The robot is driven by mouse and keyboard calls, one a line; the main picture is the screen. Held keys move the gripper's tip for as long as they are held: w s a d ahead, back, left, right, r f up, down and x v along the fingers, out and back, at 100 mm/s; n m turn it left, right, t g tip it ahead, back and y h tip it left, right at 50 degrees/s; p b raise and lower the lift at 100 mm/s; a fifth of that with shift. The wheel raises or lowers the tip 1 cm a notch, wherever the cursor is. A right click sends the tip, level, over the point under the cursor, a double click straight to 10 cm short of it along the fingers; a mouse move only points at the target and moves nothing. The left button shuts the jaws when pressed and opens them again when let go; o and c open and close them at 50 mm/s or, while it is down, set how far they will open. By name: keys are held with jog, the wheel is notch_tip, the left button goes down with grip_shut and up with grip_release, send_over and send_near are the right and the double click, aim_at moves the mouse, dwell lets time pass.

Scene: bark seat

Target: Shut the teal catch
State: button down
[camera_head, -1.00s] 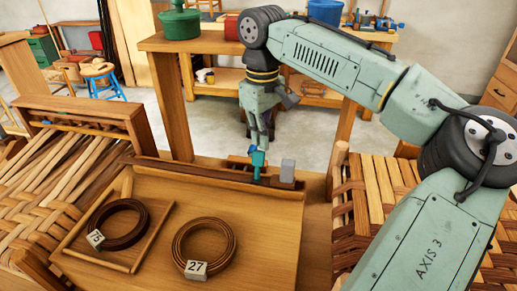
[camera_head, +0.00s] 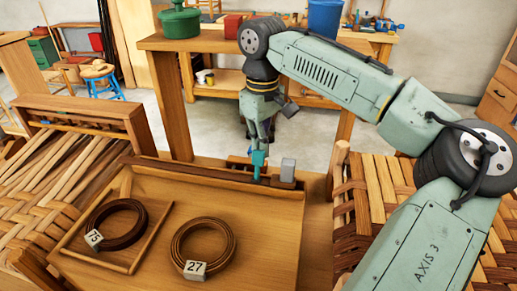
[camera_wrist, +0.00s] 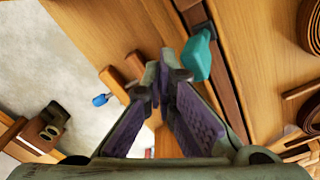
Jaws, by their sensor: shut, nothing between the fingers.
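The teal catch (camera_head: 258,159) is a small upright piece on the dark wooden rail at the back edge of the bench board. It also shows in the wrist view (camera_wrist: 197,57), just right of my fingertips. My gripper (camera_head: 262,138) points down at the catch from above. In the wrist view its fingertips (camera_wrist: 166,78) are together with nothing between them, close beside the catch. I cannot tell whether they touch it. How far the catch is turned is hard to make out.
A grey block (camera_head: 287,170) stands on the rail right of the catch. Two strip coils, tagged 75 (camera_head: 117,224) and 27 (camera_head: 204,247), lie on the board (camera_head: 262,225). A woven seat (camera_head: 372,187) stands to the right. A green pot (camera_head: 180,20) sits on the bench behind.

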aim_at(258, 151)
jog(key=shift+s, duration=0.1)
jog(key=shift+s+a, duration=0.2)
jog(key=shift+s, duration=0.65)
jog(key=shift+s+a, duration=0.15)
jog(key=shift+s, duration=0.65)
jog(key=r+p, duration=0.2)
jog(key=shift+w+r, duration=0.2)
jog(key=shift+r, duration=0.2)
jog(key=r, duration=0.2)
jog(key=w+r, duration=0.1)
jog(key=r, duration=0.2)
jog(key=shift+d+r, duration=0.15)
